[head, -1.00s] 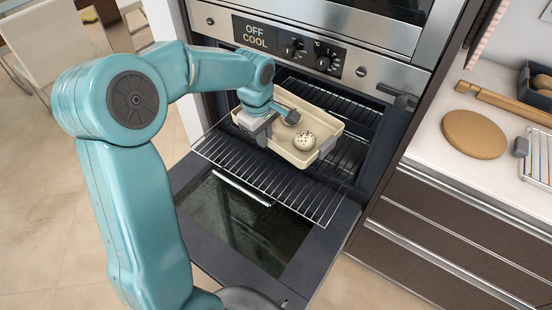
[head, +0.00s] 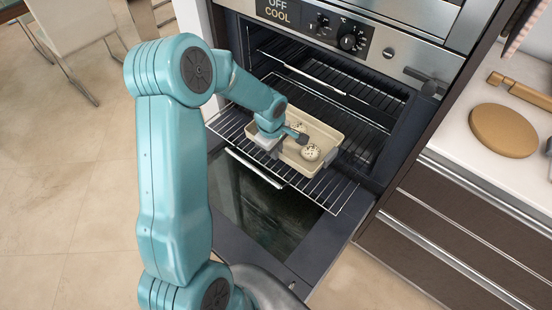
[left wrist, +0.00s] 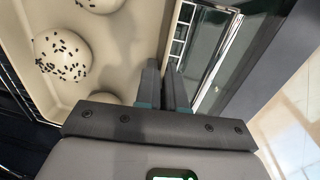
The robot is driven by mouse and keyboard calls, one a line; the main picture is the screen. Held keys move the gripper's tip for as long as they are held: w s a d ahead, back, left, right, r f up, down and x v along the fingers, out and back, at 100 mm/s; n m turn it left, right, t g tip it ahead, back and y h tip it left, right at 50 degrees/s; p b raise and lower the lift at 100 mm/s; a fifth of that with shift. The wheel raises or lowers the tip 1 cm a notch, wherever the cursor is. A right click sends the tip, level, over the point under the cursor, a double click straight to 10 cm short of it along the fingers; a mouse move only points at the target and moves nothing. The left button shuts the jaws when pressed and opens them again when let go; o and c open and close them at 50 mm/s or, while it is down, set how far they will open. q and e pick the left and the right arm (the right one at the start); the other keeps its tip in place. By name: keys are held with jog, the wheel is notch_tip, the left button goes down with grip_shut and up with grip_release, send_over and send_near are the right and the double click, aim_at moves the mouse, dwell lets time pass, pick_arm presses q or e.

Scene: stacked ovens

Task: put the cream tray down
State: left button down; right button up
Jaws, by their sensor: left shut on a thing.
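The cream tray (head: 322,133) is in the head view, on or just over the pulled-out wire rack (head: 338,188) of the open oven. Whether it touches the rack I cannot tell. Round speckled buns (head: 310,152) lie in it. My left gripper (head: 268,143) is shut on the tray's near left wall. In the left wrist view the fingers (left wrist: 165,88) close on the tray's wall, with the buns (left wrist: 62,55) beside them inside the tray. My right gripper is not in view.
The oven door (head: 265,205) hangs open below the rack. The oven panel (head: 316,25) reads OFF COOL. Open floor lies at the left.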

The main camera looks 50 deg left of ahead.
aim_at(277, 165)
pick_arm(q)
notch_tip(277, 165, down, 4)
jog(key=shift+w+f, duration=0.1)
jog(key=shift+f, duration=0.15)
jog(key=shift+r, duration=0.1)
jog(key=shift+b, duration=0.3)
jog(key=shift+f, duration=0.2)
jog(key=c, duration=1.2)
grip_release()
jog(key=shift+c, duration=0.2)
jog(key=shift+r, duration=0.1)
jog(key=shift+r, duration=0.45)
notch_tip(277, 165, up, 11)
jog(key=s+p, duration=0.1)
jog(key=shift+s, duration=0.35)
